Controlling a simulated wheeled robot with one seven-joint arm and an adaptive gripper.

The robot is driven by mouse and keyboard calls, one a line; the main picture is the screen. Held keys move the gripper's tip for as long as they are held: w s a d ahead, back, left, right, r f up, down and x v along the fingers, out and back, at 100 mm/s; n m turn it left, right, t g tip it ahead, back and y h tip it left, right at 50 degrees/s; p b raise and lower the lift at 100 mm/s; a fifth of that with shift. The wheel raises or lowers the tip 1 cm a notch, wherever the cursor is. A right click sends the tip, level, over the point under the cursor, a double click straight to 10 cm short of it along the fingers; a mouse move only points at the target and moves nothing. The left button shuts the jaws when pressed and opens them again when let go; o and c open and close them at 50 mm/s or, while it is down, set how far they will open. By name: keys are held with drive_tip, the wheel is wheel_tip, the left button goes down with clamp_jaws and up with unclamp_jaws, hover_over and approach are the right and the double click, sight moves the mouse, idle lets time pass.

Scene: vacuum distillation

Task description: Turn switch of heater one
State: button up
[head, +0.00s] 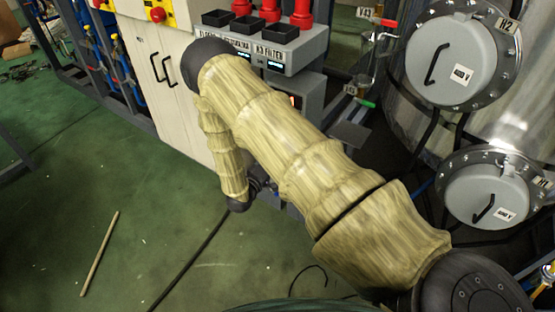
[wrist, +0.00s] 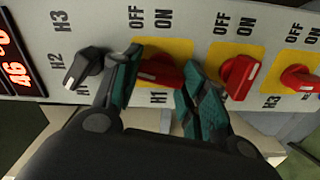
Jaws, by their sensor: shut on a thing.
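In the wrist view, the red H1 switch (wrist: 162,72) sits on a yellow plate under OFF and ON labels. My gripper (wrist: 160,66) has one finger on each side of this switch and is shut on it. The left finger covers part of the plate, and I cannot tell for sure which label the switch points to. In the head view my arm hides most of the control panel's lower part, and the H1 switch cannot be made out there.
Two more red switches (wrist: 238,76), (wrist: 299,80) stand close on the right in the wrist view. A black selector knob (wrist: 84,68) and a red display (wrist: 14,62) are at left. In the head view, a white cabinet (head: 160,90) and a metal vessel (head: 400,120) flank my arm.

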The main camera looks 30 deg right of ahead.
drive_tip(key=shift+f+n, duration=0.1)
drive_tip(key=shift+n, duration=1.4)
drive_tip(key=o, duration=1)
drive_tip(key=shift+a, duration=0.1)
drive_tip(key=v, duration=1.2)
drive_tip(key=shift+f, duration=0.1)
